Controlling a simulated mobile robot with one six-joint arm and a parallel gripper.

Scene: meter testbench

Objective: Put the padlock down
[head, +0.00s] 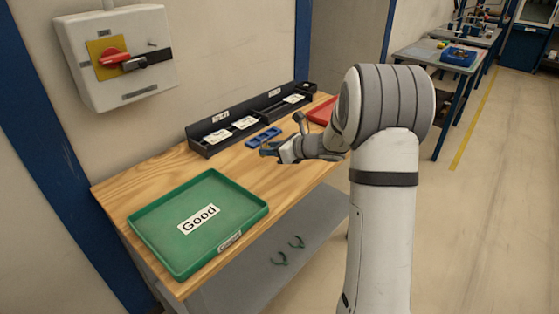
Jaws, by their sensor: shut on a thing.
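My gripper (277,152) is above the far part of the wooden table (150,188), near its right front edge. It is shut on a small dark bluish thing (268,149), which I take to be the padlock. The thing is too small to make out its body and shackle clearly, and the fingers hide part of it. The gripper appears close to the table top, but I cannot tell whether the padlock touches it.
A green tray labelled "Good" (258,211) sits empty of parts at the near end. A black compartment rack (205,150) lines the wall, with a blue holder (263,137) before it. My arm partly hides a red tray (322,113). A switch box (150,85) hangs on the wall.

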